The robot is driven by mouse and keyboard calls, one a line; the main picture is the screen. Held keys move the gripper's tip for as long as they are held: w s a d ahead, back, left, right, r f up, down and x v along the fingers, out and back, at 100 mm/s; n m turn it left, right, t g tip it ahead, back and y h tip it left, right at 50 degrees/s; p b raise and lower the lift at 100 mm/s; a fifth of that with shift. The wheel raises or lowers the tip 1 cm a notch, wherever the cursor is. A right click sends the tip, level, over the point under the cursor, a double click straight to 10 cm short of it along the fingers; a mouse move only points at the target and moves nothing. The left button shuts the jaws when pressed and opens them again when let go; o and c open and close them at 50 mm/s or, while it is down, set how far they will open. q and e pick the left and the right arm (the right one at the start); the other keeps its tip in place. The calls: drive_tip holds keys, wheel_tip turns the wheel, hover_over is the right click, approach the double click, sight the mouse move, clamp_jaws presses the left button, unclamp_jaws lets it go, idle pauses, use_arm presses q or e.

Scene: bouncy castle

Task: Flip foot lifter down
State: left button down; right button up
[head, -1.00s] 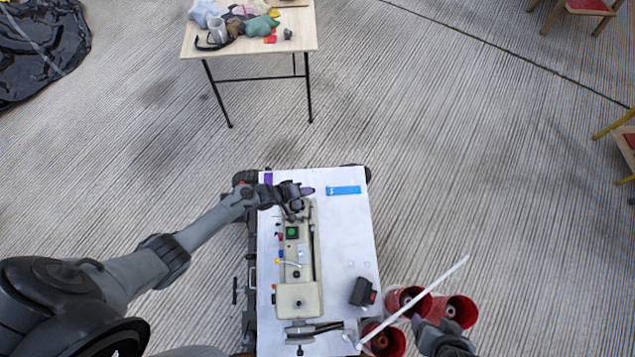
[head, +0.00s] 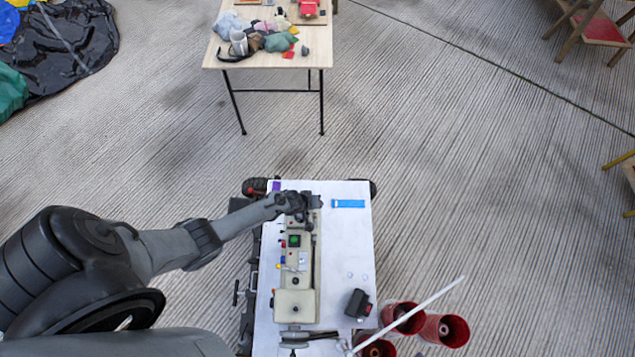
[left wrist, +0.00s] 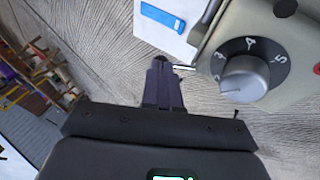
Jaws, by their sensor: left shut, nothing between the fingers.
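A beige sewing machine (head: 296,305) lies lengthwise on a white-topped table (head: 345,260), its far end partly hidden by my left arm. My left gripper (head: 316,201) is at that far end. In the left wrist view my left gripper (left wrist: 160,66) is shut and empty, its dark fingers together. A thin metal bar (left wrist: 184,68), perhaps the foot lifter, shows right beside the fingertips; I cannot tell whether they touch. The machine's numbered dial (left wrist: 246,78) is to the right of the fingers. My right gripper is out of view.
A blue strip (head: 348,203) lies right of the machine's far end. A black block (head: 358,303) sits near the table's right edge. Red cups (head: 445,330) and a white stick (head: 410,315) are at the lower right. A cluttered wooden table (head: 225,55) stands beyond open floor.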

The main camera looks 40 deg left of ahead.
use_arm(q)
drive_tip(key=shift+s+f, duration=0.1)
drive_tip(key=shift+s, duration=0.1)
drive_tip(key=p+v, duration=0.7)
drive_tip(key=v, duration=0.7)
drive_tip(key=shift+a, duration=0.15)
drive_tip(key=shift+w, duration=0.1)
